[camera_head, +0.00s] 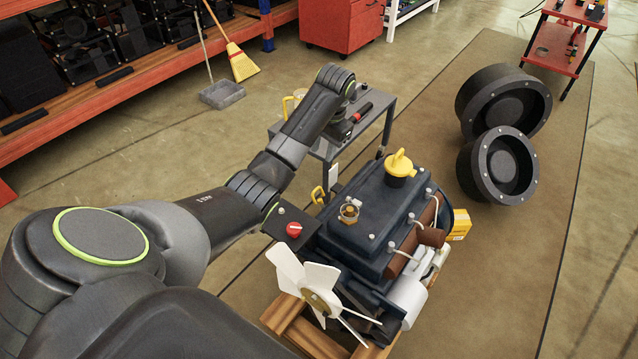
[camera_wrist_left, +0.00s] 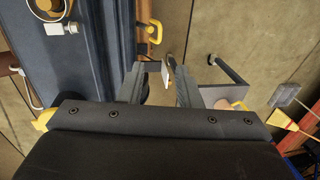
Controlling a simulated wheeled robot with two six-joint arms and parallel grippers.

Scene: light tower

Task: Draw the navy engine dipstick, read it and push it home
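The navy engine (camera_head: 365,235) stands on a wooden stand at the centre of the head view. It also fills the upper left of the left wrist view (camera_wrist_left: 100,60). The dipstick's yellow loop handle (camera_head: 318,195) shows at the engine's left side. It also shows in the left wrist view (camera_wrist_left: 155,31), beyond my fingers and apart from them. The rest of the dipstick is hidden. My left gripper (camera_wrist_left: 157,66) has its fingers apart with nothing clearly held. In the head view its fingers are mostly hidden behind my wrist. My right gripper is not in view.
A grey cart (camera_head: 376,125) with a red-handled tool (camera_head: 362,111) stands behind the engine, close to my left wrist. A white tag (camera_head: 333,172) hangs near its edge. A white fan (camera_head: 305,283) sticks out at the engine's front. Two black wheels (camera_head: 497,167) lie right.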

